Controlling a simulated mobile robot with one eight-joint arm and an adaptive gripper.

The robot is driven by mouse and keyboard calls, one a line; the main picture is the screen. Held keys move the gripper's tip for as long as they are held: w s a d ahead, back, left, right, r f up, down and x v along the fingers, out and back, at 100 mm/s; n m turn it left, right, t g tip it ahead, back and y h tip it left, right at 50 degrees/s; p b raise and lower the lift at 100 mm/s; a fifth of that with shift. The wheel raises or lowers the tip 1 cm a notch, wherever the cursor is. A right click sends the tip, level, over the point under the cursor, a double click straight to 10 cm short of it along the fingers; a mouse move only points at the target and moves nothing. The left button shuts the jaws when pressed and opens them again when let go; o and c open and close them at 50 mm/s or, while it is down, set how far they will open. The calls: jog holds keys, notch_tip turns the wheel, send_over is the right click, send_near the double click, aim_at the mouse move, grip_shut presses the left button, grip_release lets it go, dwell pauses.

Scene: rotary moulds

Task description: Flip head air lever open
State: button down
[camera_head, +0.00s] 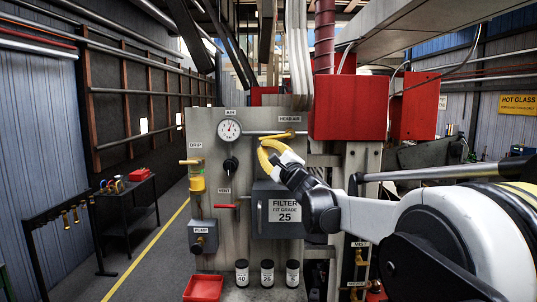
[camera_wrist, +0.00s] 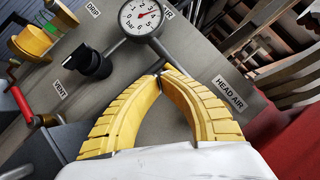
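The head air lever (camera_head: 277,135) is a yellow handle below the HEAD AIR label (camera_head: 289,119), at the right part of the pipe from the gauge. It lies nearly level, slanting slightly down to the left. My gripper (camera_head: 262,143) has yellow ribbed fingers, with tips just below the lever's left end; I cannot tell whether they touch it. In the wrist view my gripper (camera_wrist: 165,71) has its tips together and its fingers bowed apart, with nothing visible held between them. The lever is hidden behind the fingers there; the HEAD AIR label (camera_wrist: 230,93) shows to their right.
A round pressure gauge (camera_head: 229,130) and black vent knob (camera_head: 230,164) are left of my gripper. The grey filter box (camera_head: 265,225) is below it. A red box (camera_head: 347,107) juts out at the upper right. A yellow drip valve (camera_head: 196,184) is farther left.

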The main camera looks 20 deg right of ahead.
jog(key=shift+w+a+r, duration=0.1)
jog(key=shift+a+r, duration=0.2)
jog(key=shift+r, duration=0.35)
dwell(0.3)
